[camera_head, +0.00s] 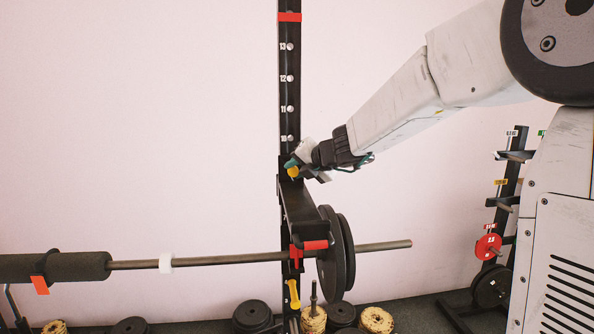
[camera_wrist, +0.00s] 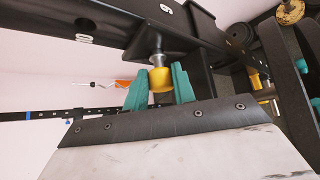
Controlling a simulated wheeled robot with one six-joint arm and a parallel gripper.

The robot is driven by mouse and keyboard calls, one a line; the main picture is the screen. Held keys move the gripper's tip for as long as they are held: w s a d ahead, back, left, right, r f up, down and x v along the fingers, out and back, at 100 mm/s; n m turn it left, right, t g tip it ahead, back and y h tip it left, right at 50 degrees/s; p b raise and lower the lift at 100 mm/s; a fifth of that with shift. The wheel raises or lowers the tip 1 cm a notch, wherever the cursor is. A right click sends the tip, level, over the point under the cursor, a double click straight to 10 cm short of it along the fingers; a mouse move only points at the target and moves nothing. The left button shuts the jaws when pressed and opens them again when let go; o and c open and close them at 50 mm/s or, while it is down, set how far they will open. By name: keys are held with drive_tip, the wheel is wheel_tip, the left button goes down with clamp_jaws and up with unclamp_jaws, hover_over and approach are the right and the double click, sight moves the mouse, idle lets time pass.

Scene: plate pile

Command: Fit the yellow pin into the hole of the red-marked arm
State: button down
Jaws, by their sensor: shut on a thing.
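The yellow pin (camera_wrist: 161,79) is between the teal fingers of my gripper (camera_wrist: 159,88), which is shut on it. Its metal shaft points toward the dark numbered upright. The shaft's tip meets a dark part there; I cannot tell how deep it sits in a hole. In the head view my gripper (camera_head: 298,166) and the yellow pin (camera_head: 293,172) are at the upright, just above the black arm (camera_head: 298,208). This arm carries a red mark (camera_head: 316,244) near its lower end. Its hole is not clearly seen.
A barbell (camera_head: 215,260) with black plates (camera_head: 335,250) crosses in front of the upright (camera_head: 290,90). Another yellow pin (camera_head: 294,293) sits lower on the upright. Plates (camera_head: 252,315) stand on the floor. The wall side to the left is clear above the bar.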

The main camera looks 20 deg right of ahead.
drive_tip(key=shift+w, duration=0.25)
drive_tip(key=c, duration=1.1)
unclamp_jaws()
drive_tip(key=shift+d, duration=0.1)
drive_tip(key=v, duration=0.7)
drive_tip(key=shift+s+r, duration=0.2)
drive_tip(key=shift+s, duration=0.15)
